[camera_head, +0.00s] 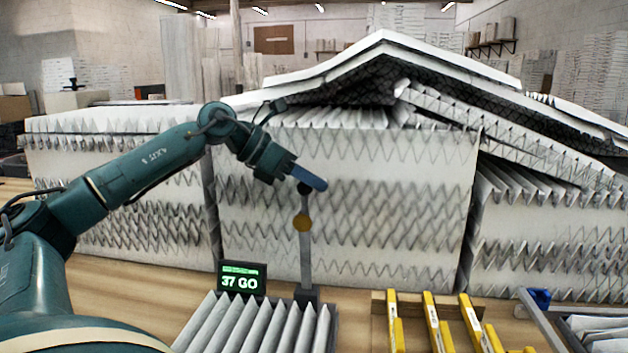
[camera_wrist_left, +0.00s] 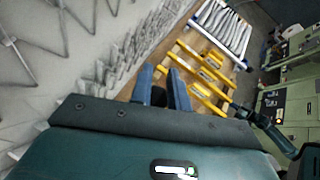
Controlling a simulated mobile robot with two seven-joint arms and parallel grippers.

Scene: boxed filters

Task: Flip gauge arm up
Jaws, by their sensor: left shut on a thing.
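The gauge arm (camera_head: 305,255) is a grey bar with an orange disc (camera_head: 303,223) on it. It stands upright from a small dark base behind the pleated filter at the front. My left gripper (camera_head: 310,178) has its blue fingers at the dark top end of the bar and is shut on it. In the left wrist view the blue fingers (camera_wrist_left: 161,88) have a dark piece between them, probably the arm's top. Part of the top is hidden by the fingers. A dark arm, apparently my right, shows at the right of that view; its jaws are not clear.
A small display (camera_head: 242,279) reads "37 GO" left of the gauge base. A white pleated filter (camera_head: 262,325) lies in front. Yellow bars (camera_head: 437,320) stand in a wooden rack to the right. Large stacked filters (camera_head: 345,210) stand close behind the gauge.

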